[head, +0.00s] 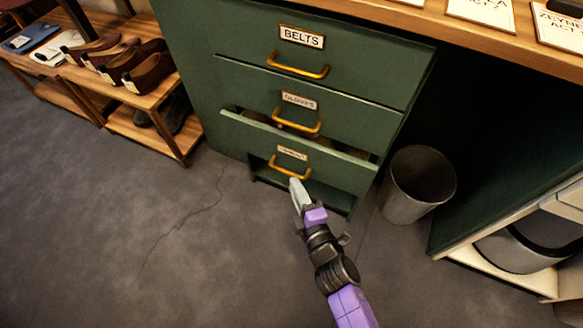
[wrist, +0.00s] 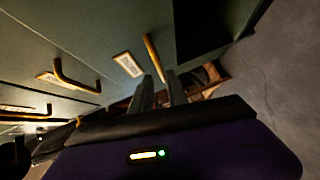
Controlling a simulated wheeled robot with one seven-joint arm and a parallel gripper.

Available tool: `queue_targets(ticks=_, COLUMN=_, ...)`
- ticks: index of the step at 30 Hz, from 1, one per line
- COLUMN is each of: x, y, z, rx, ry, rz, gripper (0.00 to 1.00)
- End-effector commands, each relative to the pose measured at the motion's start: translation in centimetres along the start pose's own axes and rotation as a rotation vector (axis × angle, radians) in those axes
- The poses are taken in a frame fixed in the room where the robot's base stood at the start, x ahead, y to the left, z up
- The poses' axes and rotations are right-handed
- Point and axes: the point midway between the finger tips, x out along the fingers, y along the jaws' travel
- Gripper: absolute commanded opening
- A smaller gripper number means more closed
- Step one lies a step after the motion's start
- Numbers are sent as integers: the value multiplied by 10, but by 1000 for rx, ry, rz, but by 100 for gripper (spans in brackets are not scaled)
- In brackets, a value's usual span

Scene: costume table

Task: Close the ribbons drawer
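The green cabinet has a stack of drawers. The lowest drawer (head: 298,151) is pulled out, with its front away from the cabinet and an open gap above it; its label (head: 292,153) is too small to read surely. Its brass handle (head: 289,168) also shows in the wrist view (wrist: 154,57). My gripper (head: 296,184) is just in front of and below this handle. In the wrist view my two fingers (wrist: 160,75) stand apart, with the handle's end close to their tips; I cannot tell whether they touch.
The drawers labelled BELTS (head: 302,38) and GLOVES (head: 299,101) are above, both looking closed. A grey bin (head: 418,185) stands at the right of the cabinet. A wooden shoe rack (head: 150,100) is at the left. The floor in front is clear.

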Motion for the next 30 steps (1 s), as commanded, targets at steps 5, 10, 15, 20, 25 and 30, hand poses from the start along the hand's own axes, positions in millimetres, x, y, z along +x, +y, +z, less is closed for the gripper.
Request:
queue_targets(ticks=5, x=30, y=-2, z=0, rx=-2, ry=1, rz=1, gripper=20)
queue_targets(ticks=10, x=53, y=-2, z=0, rx=-2, ry=0, rz=-1, gripper=20)
queue_targets(ticks=15, x=65, y=-1, z=0, rx=-3, ry=-1, rz=-1, gripper=20)
queue_targets(ticks=20, x=67, y=0, z=0, rx=-4, ry=-1, rz=-2, gripper=20)
queue_targets(ticks=25, x=67, y=0, z=0, rx=-4, ry=-1, rz=-2, gripper=16)
queue_targets(ticks=30, x=66, y=-1, z=0, rx=-4, ry=-1, rz=-2, gripper=0)
